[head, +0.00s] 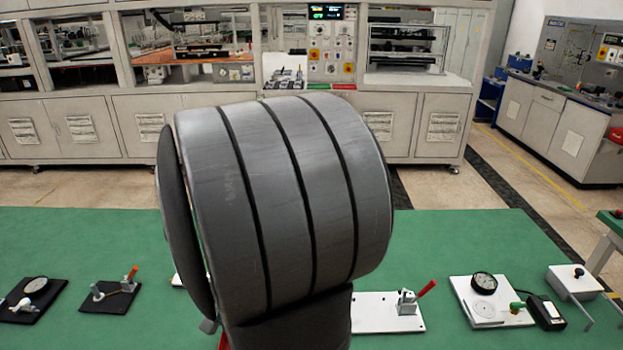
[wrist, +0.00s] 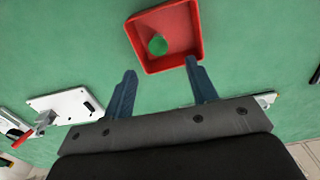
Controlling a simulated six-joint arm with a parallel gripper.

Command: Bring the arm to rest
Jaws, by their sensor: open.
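My gripper (wrist: 160,67) shows in the wrist view with its two blue-grey fingers spread apart. It is open, and nothing is between the fingers. Its fingertips point toward a red square tray (wrist: 181,36) on the green table. A small green round piece lies in the tray (wrist: 158,45). I cannot tell how high the fingers are above the table. In the head view my large grey arm link fills the middle and hides the gripper and most of the tray area.
The green table (head: 455,240) holds a white plate with a red-handled clamp (head: 375,318), a white plate with a dial gauge (head: 485,285), a white box (head: 574,281), and black plates with a gauge (head: 36,290) and a clamp (head: 112,292). Grey cabinets (head: 60,130) stand behind.

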